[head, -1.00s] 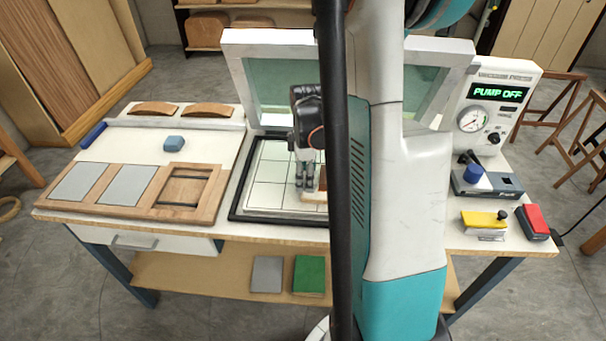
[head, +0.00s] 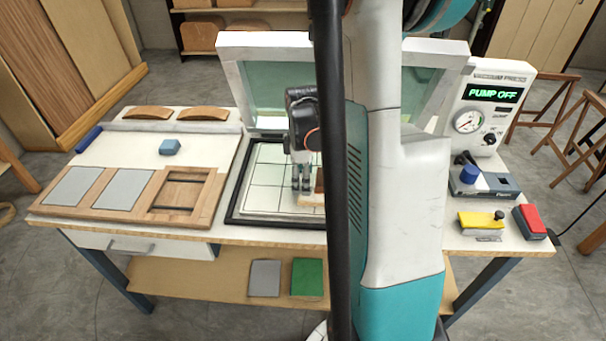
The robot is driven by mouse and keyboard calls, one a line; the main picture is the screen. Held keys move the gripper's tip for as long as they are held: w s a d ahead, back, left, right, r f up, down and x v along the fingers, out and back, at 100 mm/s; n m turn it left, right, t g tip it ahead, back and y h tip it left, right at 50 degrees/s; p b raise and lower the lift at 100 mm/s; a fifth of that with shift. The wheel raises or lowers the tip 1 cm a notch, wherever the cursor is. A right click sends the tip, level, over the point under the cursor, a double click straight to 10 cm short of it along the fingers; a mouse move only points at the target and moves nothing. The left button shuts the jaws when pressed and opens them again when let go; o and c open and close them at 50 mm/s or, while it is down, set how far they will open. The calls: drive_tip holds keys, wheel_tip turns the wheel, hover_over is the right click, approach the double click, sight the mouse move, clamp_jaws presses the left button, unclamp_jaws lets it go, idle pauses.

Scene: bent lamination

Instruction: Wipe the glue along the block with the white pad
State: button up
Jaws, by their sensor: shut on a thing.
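My gripper (head: 302,188) points down over the gridded platen of the press, its fingers close together. It is shut on what seems to be the white pad, which I can hardly tell apart from the pale surface at the fingertips. A brown wooden piece (head: 319,181), perhaps part of the block, shows just right of the fingers. A pale wooden strip (head: 311,200) lies low beside the fingertips. My arm hides the right side of both pieces. I cannot make out any glue, or whether the pad touches the block.
The press (head: 236,212) has its framed lid (head: 225,60) raised behind my gripper. A wooden tray (head: 218,195) with grey sheets and a blue block (head: 169,147) are at left. The vacuum unit (head: 499,75) reads PUMP OFF. A yellow-topped item (head: 478,220) and a red-topped one (head: 531,218) stand at right.

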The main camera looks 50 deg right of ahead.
drive_tip(key=shift+f+b, duration=0.3)
drive_tip(key=shift+f, duration=0.05)
idle(0.7)
drive_tip(key=shift+w+d+r, duration=0.1)
drive_tip(key=shift+w+d, duration=0.4)
drive_tip(key=shift+d, duration=0.15)
drive_tip(key=shift+w+d, duration=0.1)
drive_tip(key=shift+w+d, duration=0.45)
drive_tip(key=shift+d, duration=0.15)
drive_tip(key=shift+w, duration=0.1)
drive_tip(key=shift+w+d+b, duration=0.3)
drive_tip(key=shift+w+d, duration=0.05)
drive_tip(key=shift+d, duration=0.2)
